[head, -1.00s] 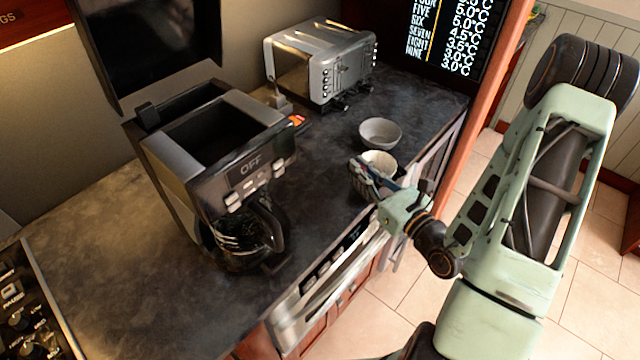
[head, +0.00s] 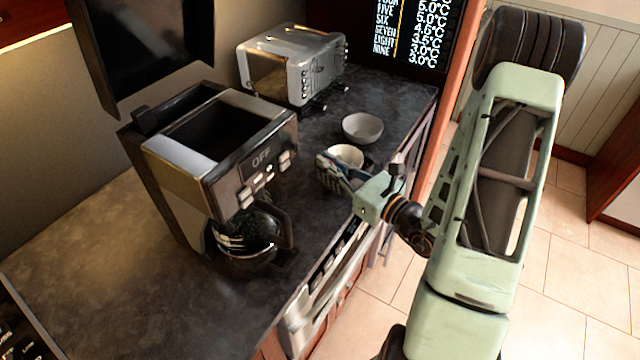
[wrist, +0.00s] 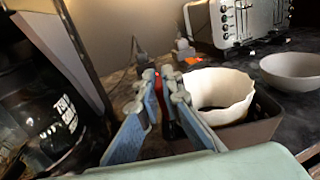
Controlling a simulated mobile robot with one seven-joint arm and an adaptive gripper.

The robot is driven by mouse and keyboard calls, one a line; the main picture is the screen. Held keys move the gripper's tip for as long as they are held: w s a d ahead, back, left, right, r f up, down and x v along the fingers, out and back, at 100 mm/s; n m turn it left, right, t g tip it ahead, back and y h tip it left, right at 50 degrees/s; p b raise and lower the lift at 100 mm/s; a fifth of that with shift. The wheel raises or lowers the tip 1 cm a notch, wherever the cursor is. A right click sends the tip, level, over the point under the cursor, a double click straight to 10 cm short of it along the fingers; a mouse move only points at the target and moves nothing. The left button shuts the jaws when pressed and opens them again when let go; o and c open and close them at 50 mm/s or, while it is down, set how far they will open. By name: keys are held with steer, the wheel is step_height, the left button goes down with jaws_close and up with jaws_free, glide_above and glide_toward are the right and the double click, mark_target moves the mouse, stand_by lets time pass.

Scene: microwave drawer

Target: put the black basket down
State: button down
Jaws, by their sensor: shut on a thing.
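The black basket (wrist: 262,128) is a dark, straight-sided box, right of my gripper in the wrist view. A white bowl with a wavy rim (wrist: 218,92) sits in it; the bowl also shows in the head view (head: 346,155). My gripper (wrist: 165,85) has blue-grey fingers drawn together beside the bowl, shut on the basket's near side. The exact grip spot is hidden by the fingers. In the head view my gripper (head: 328,168) is over the counter, right of the coffee maker. Whether the basket's underside touches the counter cannot be told.
The dark counter (head: 110,270) holds a coffee maker (head: 215,150) with a glass pot (head: 250,240) to the left. A grey bowl (head: 362,127) and a silver toaster (head: 292,65) stand behind. Drawer fronts (head: 335,285) lie below the counter's front edge.

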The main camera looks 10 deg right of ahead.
steer(key=s+d+r+n+g+y+b, duration=0.35)
steer(key=d+r+b, duration=0.6)
steer(key=b, duration=0.95)
steer(key=shift+m+t, duration=0.35)
steer(key=w+a+f, duration=0.1)
steer(key=a, duration=0.2)
steer(key=w+a+f+b, duration=0.1)
steer(key=w+a, duration=0.1)
steer(key=a, duration=0.1)
steer(key=w+a+f, duration=0.1)
steer(key=a, duration=0.2)
steer(key=shift+w, duration=0.25)
steer(key=a+f, duration=0.1)
steer(key=w+f+b, duration=0.1)
steer(key=w+a+f, duration=0.1)
steer(key=shift+a+f, duration=0.3)
steer(key=shift+f, duration=0.1)
steer(key=f, duration=0.1)
steer(key=a+f+b, duration=0.1)
steer(key=f, duration=0.1)
steer(key=f+b, duration=0.1)
steer(key=f, duration=0.1)
steer(key=shift+w+a, duration=0.2)
steer(key=shift+w, duration=0.2)
